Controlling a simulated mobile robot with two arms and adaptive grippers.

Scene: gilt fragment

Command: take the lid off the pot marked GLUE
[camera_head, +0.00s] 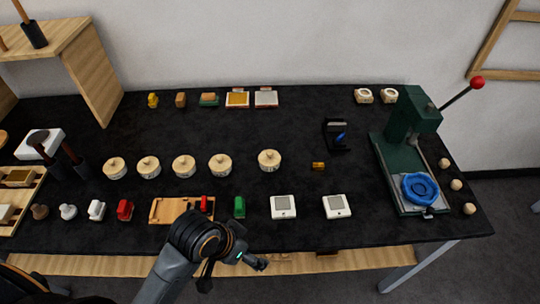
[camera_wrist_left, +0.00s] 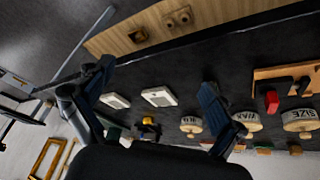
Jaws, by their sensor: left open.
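Several round cream pots with flat wooden lids and small knobs stand in a row across the middle of the bench, from the leftmost pot (camera_head: 115,168) to the rightmost pot (camera_head: 269,160), all with lids on. In the left wrist view, one pot reads WAX (camera_wrist_left: 248,122) and another reads SIZE (camera_wrist_left: 300,122). The label on a third pot (camera_wrist_left: 190,125) is too small to read, and I cannot tell which pot is marked GLUE. My left gripper (camera_head: 236,272) is open and empty near the bench's front edge, apart from the pots. My right gripper is not in view.
A green press (camera_head: 405,150) stands at the right. Bare black bench top surrounds the rightmost pot.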

